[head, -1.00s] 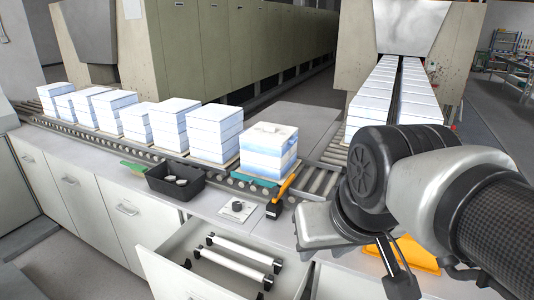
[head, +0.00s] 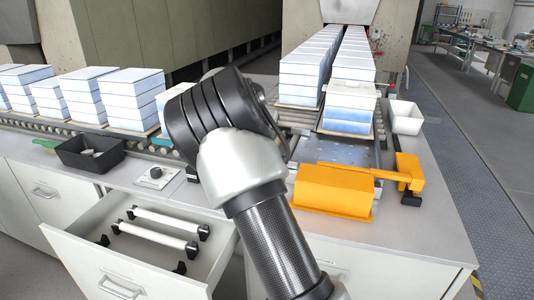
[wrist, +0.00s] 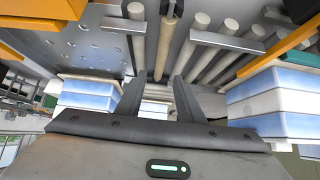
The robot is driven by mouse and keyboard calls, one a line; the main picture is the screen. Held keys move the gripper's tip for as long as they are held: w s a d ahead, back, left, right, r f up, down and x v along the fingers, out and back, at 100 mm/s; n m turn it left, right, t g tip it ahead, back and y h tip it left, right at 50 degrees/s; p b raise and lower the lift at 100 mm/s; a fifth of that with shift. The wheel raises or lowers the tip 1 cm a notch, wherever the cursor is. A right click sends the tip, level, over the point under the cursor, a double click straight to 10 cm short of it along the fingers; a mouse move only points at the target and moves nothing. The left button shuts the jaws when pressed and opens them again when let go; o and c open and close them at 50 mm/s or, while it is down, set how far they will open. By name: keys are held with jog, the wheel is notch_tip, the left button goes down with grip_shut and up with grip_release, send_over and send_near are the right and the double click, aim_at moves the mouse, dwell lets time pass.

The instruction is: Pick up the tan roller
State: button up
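In the wrist view, a tan roller (wrist: 165,45) with a dark end lies among paler rollers, ahead of my gripper (wrist: 159,78). My gripper's two dark fingers stand apart with nothing visible between their tips. The roller lines up roughly with the gap between them, and I cannot tell how far it is beyond the tips. In the head view my arm hides the gripper, and I cannot pick out the tan roller there.
An orange box (head: 335,192) and a white bin (head: 406,117) are on the right of the counter. White-blue block stacks (head: 350,104) stand on the conveyor. An open drawer (head: 140,240) juts out at front left, near a black tray (head: 90,154). The right aisle floor is clear.

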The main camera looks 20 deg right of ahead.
jog(key=x, duration=1.3)
jog(key=shift+w+a+f, duration=0.1)
jog(key=shift+w+a, duration=0.05)
jog(key=shift+w, duration=0.2)
jog(key=x, duration=0.3)
jog(key=shift+w+d, duration=0.3)
jog(key=shift+d, duration=0.05)
jog(key=shift+w+d+f, duration=0.25)
jog(key=shift+w+f, duration=0.15)
jog(key=shift+f, duration=0.15)
jog(key=shift+r, duration=0.1)
grip_shut()
